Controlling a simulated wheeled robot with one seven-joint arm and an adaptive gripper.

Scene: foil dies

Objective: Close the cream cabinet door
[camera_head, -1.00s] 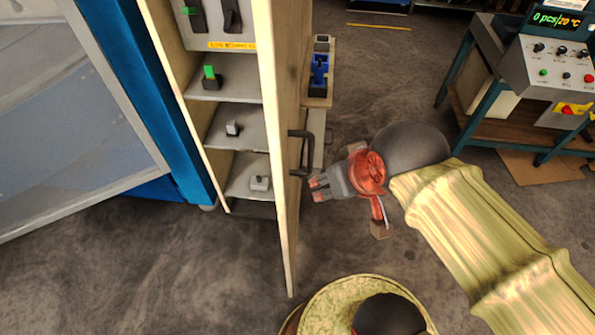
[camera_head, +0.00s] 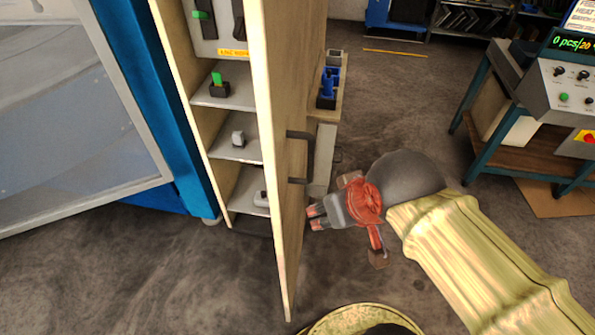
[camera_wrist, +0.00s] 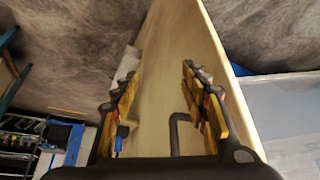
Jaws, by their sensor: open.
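The cream cabinet door (camera_head: 284,190) stands open in the head view, seen nearly edge-on, with the cabinet's shelves showing to its left. A dark bar handle (camera_head: 307,156) is on the door's right face. My gripper (camera_head: 312,217) is just right of the door, below the handle, with its fingers pointing left at the door. In the wrist view the door (camera_wrist: 185,60) fills the middle, and the handle (camera_wrist: 176,130) shows between the spread fingers (camera_wrist: 160,95). The gripper is open and empty. I cannot tell whether a fingertip touches the door.
The cabinet shelves (camera_head: 238,150) hold small blocks and switches. A blue-framed machine (camera_head: 130,90) stands left of the cabinet. A control-panel bench (camera_head: 530,150) is at right. A low stand with a blue device (camera_head: 328,88) is behind the door. Floor below the cabinet is clear.

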